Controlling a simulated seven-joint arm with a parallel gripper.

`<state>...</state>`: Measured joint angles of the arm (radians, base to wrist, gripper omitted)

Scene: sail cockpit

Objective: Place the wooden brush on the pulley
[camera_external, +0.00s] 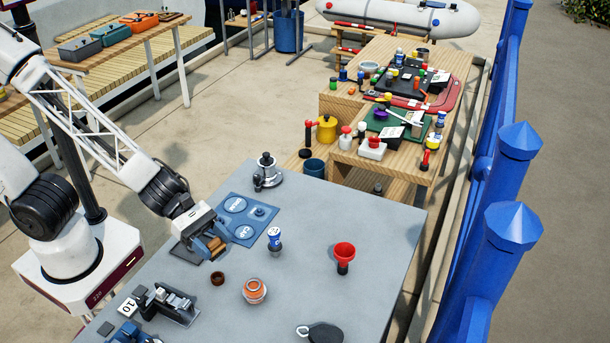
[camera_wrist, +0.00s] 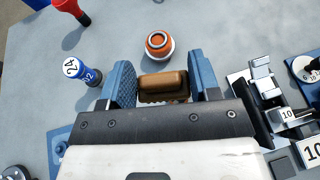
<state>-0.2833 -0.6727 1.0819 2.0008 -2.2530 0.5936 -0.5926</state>
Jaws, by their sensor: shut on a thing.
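My gripper (camera_external: 214,246) is over the left part of the grey table, its blue fingers pointing down. It is shut on the wooden brush (camera_external: 218,244), a brown block held crosswise between both fingers in the wrist view (camera_wrist: 163,80). I cannot tell whether the brush touches the table. A black rounded piece with a silver loop (camera_external: 325,332), which looks like the pulley, lies at the front edge of the external view. It is not seen in the wrist view.
A black metal device (camera_external: 168,305) is at lower left.

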